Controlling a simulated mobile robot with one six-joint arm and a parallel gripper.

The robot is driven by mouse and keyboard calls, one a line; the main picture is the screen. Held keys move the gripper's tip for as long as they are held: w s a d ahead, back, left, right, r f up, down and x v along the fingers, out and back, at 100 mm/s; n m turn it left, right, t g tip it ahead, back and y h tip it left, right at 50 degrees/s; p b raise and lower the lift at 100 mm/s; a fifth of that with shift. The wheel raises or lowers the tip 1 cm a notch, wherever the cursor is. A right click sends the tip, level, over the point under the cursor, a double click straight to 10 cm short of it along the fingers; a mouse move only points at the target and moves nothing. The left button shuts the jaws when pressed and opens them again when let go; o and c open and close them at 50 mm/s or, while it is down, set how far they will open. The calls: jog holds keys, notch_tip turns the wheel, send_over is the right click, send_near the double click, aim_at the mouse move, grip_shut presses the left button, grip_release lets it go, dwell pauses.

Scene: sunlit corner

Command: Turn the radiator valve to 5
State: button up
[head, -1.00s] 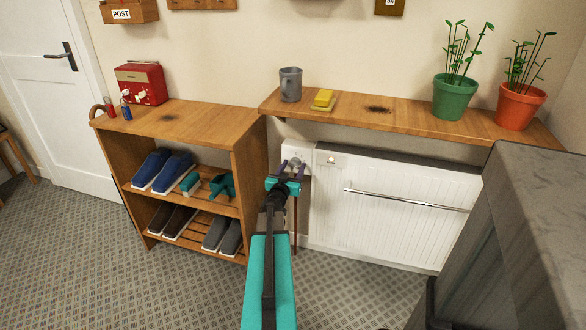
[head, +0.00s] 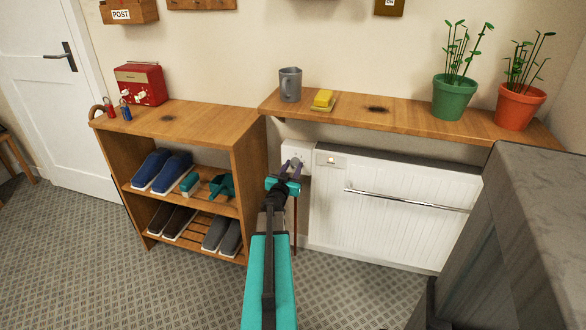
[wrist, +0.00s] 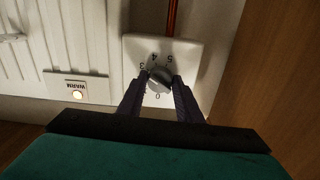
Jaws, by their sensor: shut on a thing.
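The radiator valve is a grey round knob (wrist: 159,79) on a white plate (wrist: 188,52). The figures 3, 4, 5 and 0 show around it in the wrist view; which one its mark faces I cannot tell. My gripper (wrist: 161,83) is shut on the knob, with one dark finger on each side. In the head view my gripper (head: 291,170) reaches the white plate (head: 297,151) at the radiator's left end and mostly hides the knob. The white radiator (head: 390,205) stands to the right.
A label reading WARM (wrist: 75,84) has a lit lamp beside the valve. A wooden shelf (head: 430,123) with a mug (head: 290,84), a yellow sponge (head: 323,98) and plants overhangs the radiator. A shoe rack (head: 250,160) stands close on the left.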

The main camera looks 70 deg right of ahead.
jog(key=m, duration=0.4)
jog(key=shift+b, duration=0.4)
jog(key=m+b, duration=0.1)
jog(key=m, duration=0.2)
jog(key=shift+m, duration=0.3)
jog(key=m+b, duration=0.2)
jog(key=m, duration=0.3)
jog(key=shift+f+b, duration=0.1)
jog(key=shift+b, duration=0.3)
jog(key=shift+m+b, duration=0.55)
jog(key=shift+m, duration=0.95)
jog(key=o, duration=1)
jog(key=shift+o, duration=0.2)
